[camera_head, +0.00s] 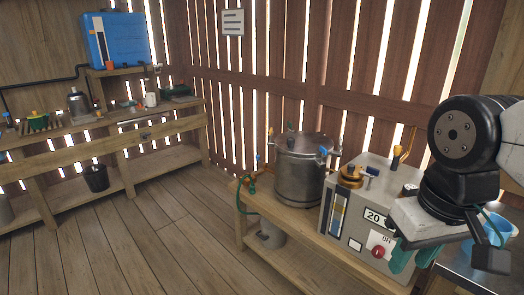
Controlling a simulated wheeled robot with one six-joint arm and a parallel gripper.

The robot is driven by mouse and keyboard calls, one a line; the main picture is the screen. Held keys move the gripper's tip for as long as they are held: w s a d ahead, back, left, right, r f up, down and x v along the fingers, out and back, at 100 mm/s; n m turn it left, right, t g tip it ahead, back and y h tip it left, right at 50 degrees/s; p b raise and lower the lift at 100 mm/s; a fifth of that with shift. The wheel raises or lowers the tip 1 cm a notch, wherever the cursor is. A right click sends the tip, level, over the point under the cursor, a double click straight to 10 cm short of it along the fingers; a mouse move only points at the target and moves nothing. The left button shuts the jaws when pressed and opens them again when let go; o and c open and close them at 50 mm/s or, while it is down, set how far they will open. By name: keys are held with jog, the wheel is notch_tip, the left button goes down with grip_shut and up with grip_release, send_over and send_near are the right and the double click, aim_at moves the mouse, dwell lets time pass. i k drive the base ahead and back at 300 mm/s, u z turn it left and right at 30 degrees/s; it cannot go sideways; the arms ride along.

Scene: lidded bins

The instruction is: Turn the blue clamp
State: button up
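A large metal pot (299,178) with a lid stands on the wooden bench. A small blue clamp (324,151) sits at the right side of its lid rim. A green piece shows at the far side of the rim and an orange one at the left. My gripper (446,250) is at the lower right, well to the right of the pot and apart from the clamp. Its fingers look spread, with nothing seen held between them.
A grey box (352,232) marked "20", with a red button, stands between the pot and my gripper. A brass part (350,176) and small tools lie on top of it. A green hose (241,197) hangs at the bench's left end. Floor on the left is clear.

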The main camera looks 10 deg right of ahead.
aim_at(323, 152)
jog(key=u, duration=0.3)
jog(key=i, duration=1.5)
jog(key=z, duration=1.35)
